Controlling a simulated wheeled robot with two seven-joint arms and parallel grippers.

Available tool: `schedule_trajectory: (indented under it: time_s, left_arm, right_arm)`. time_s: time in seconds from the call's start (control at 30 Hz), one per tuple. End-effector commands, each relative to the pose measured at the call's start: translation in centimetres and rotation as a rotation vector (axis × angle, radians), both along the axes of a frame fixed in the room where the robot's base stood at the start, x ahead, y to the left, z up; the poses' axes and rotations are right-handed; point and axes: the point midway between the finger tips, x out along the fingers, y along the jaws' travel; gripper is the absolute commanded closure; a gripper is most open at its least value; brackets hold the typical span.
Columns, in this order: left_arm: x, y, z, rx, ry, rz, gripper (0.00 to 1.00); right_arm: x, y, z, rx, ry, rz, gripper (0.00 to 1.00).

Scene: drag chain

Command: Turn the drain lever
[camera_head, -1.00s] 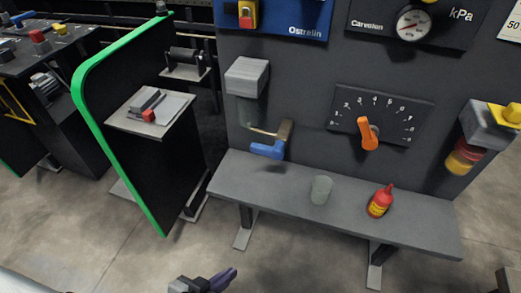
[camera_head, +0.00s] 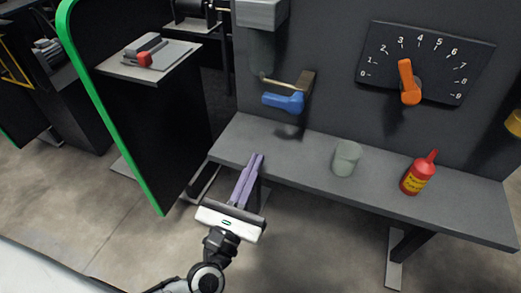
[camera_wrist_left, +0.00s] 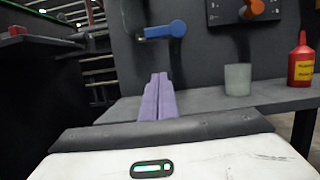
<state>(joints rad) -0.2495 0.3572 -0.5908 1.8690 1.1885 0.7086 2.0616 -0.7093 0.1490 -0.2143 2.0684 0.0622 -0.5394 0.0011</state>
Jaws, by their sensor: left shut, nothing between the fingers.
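The blue drain lever (camera_head: 284,102) sits on a brass pipe fitting (camera_head: 290,82) on the dark panel, above the grey shelf, and points left. In the left wrist view the blue lever (camera_wrist_left: 166,30) is above and slightly right of my fingers. My left gripper (camera_head: 252,166) is in front of the shelf's left part, below and left of the lever and apart from it. Its purple fingers are shut together with nothing between them; they also show in the left wrist view (camera_wrist_left: 158,90). My right gripper is not in view.
A grey-green cup (camera_head: 346,158) and a red bottle (camera_head: 417,176) stand on the grey shelf (camera_head: 310,160), right of the gripper. An orange dial pointer (camera_head: 408,82) is on the panel at right. A green-edged black partition (camera_head: 68,50) stands at left.

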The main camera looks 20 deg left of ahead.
Motion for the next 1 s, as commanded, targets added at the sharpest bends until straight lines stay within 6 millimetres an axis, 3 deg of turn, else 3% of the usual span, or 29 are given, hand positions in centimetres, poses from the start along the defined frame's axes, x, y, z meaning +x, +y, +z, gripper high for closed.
schedule_trajectory:
  time_s: [0.43, 0.53, 0.7, 1.0]
  left_arm:
    - [8.9, -0.4, 2.6, 0.005, -0.004, -0.001, 1.00]
    - [8.7, -0.3, 4.6, 0.003, -0.002, 0.000, 1.00]
    - [8.6, -0.3, 6.0, 0.006, -0.001, 0.000, 1.00]
    - [8.6, -0.3, 6.3, 0.006, 0.000, 0.000, 1.00]
  right_arm:
    - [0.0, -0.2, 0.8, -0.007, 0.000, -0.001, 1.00]
    - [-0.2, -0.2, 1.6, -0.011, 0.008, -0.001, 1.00]
    - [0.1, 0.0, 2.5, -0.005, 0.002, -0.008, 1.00]
    - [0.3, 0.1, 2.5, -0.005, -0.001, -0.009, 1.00]
